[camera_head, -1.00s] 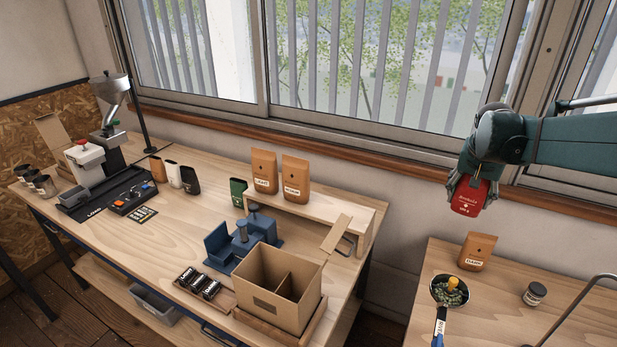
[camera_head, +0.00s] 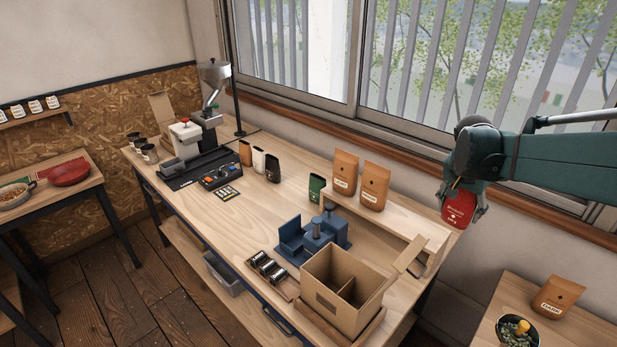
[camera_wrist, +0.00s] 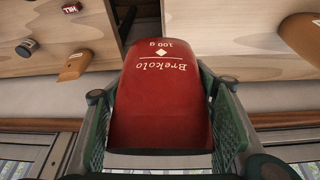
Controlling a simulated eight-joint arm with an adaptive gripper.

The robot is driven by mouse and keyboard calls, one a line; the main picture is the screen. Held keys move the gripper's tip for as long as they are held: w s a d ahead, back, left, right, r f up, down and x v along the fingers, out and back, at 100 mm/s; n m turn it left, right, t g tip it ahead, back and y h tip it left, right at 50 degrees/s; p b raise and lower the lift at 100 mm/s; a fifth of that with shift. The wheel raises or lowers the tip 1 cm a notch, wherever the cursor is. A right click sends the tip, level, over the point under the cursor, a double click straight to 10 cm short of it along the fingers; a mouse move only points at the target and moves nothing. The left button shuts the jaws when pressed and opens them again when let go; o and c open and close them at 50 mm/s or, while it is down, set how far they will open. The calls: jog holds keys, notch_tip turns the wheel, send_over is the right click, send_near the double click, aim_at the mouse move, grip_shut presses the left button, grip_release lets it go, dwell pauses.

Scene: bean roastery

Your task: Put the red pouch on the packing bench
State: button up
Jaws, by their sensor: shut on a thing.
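The red pouch (camera_head: 459,207) hangs in my gripper (camera_head: 462,208), above and to the right of the packing bench. In the wrist view the red pouch (camera_wrist: 163,95) fills the middle, with its printed label upside down. The green fingers of my gripper (camera_wrist: 165,110) are shut on its two sides. The packing bench (camera_head: 235,220) is the long wooden table in the middle of the head view. A raised shelf (camera_head: 400,232) stands at its right back edge, left of my gripper.
On the bench stand two brown pouches (camera_head: 374,186), a green pouch (camera_head: 316,188), a cardboard box (camera_head: 335,300), a blue press (camera_head: 312,238) and a grinder (camera_head: 212,100). Bare wood lies around the bench's middle. Another table with a brown pouch (camera_head: 557,297) is at lower right.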

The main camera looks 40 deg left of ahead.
jog(key=s+a+p, duration=0.2)
jog(key=s+a, duration=0.4)
jog(key=a, duration=0.4)
jog(key=s+a+p, duration=0.1)
jog(key=s+a, duration=0.5)
jog(key=a, duration=0.5)
jog(key=shift+n, duration=0.3)
notch_tip(320, 180, down, 4)
jog(key=shift+s+d+f, duration=0.1)
jog(key=shift+s+f, duration=0.05)
jog(key=shift+f, duration=0.4)
jog(key=shift+c, duration=0.2)
notch_tip(320, 180, down, 14)
jog(key=shift+f+b, duration=0.4)
jog(key=shift+f, duration=1.55)
jog(key=shift+f, duration=0.1)
jog(key=o, duration=0.8)
